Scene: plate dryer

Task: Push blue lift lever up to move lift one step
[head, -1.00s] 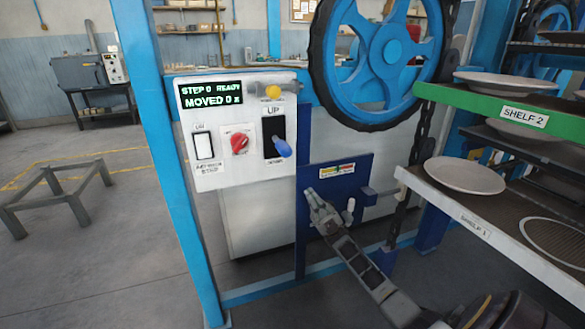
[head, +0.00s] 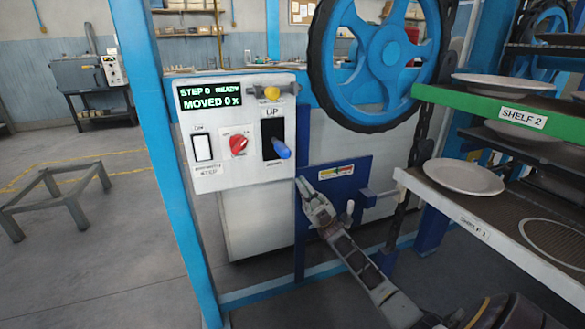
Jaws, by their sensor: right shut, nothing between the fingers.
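The blue lift lever (head: 281,149) sticks out of a black slot (head: 272,132) marked UP on the white control panel (head: 235,175). The lever sits low in its slot, with its knob tilted down to the right. The display (head: 210,96) reads STEP 0 READY, MOVED 0. My right gripper (head: 300,184) is shut and empty. It is below the lever and slightly right of it, apart from it in the picture. My left gripper is not in view.
A red knob (head: 238,144), a white switch (head: 202,148) and a yellow button (head: 272,92) are on the panel. A blue plate (head: 340,180) is behind my right gripper. Shelf 1 (head: 470,223) and the green-edged Shelf 2 (head: 480,104) hold plates at right. A blue wheel (head: 375,60) is above.

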